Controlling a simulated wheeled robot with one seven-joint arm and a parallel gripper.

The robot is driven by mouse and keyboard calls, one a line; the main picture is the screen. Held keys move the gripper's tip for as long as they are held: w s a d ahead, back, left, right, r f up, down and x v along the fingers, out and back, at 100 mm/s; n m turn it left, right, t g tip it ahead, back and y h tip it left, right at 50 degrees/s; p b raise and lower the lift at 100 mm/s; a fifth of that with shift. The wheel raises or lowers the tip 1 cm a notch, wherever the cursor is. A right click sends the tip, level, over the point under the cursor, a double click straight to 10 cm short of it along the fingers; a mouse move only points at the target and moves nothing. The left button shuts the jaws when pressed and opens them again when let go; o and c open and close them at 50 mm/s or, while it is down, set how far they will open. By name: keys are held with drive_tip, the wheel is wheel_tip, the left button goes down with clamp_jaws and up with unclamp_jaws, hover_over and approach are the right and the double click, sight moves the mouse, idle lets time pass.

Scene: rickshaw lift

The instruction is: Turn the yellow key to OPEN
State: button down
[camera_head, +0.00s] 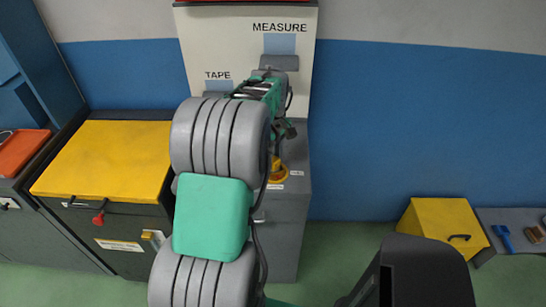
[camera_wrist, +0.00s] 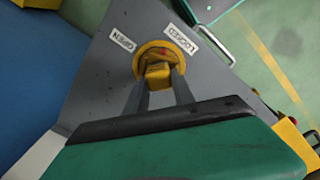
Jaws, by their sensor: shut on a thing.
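The yellow key (camera_wrist: 158,73) shows in the wrist view on a round yellow base (camera_wrist: 146,54) on a grey cabinet top. A white OPEN label (camera_wrist: 122,40) is on the left of the base and a white LOCKED label (camera_wrist: 181,39) on the right. My gripper (camera_wrist: 159,80) has a finger on each side of the key and is shut on it. A small red mark shows on the base; I cannot tell which label the key points to. In the head view the yellow key (camera_head: 276,164) is partly hidden by my arm.
A white board with TAPE and MEASURE labels (camera_head: 280,27) stands behind the grey cabinet (camera_head: 285,225). A yellow-topped cabinet (camera_head: 105,155) is at left. A yellow box (camera_head: 440,228) and a low shelf (camera_head: 512,215) are at right.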

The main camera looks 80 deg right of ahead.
drive_tip(key=shift+n, duration=0.3)
drive_tip(key=n, duration=0.3)
drive_tip(key=shift+a+n, duration=0.15)
drive_tip(key=shift+n, duration=0.15)
drive_tip(key=shift+n+p, duration=0.35)
drive_tip(key=shift+n, duration=0.45)
drive_tip(key=shift+a+n, duration=0.1)
drive_tip(key=shift+n, duration=0.9)
drive_tip(key=n, duration=0.3)
drive_tip(key=shift+a+n, duration=0.1)
drive_tip(key=shift+n, duration=0.2)
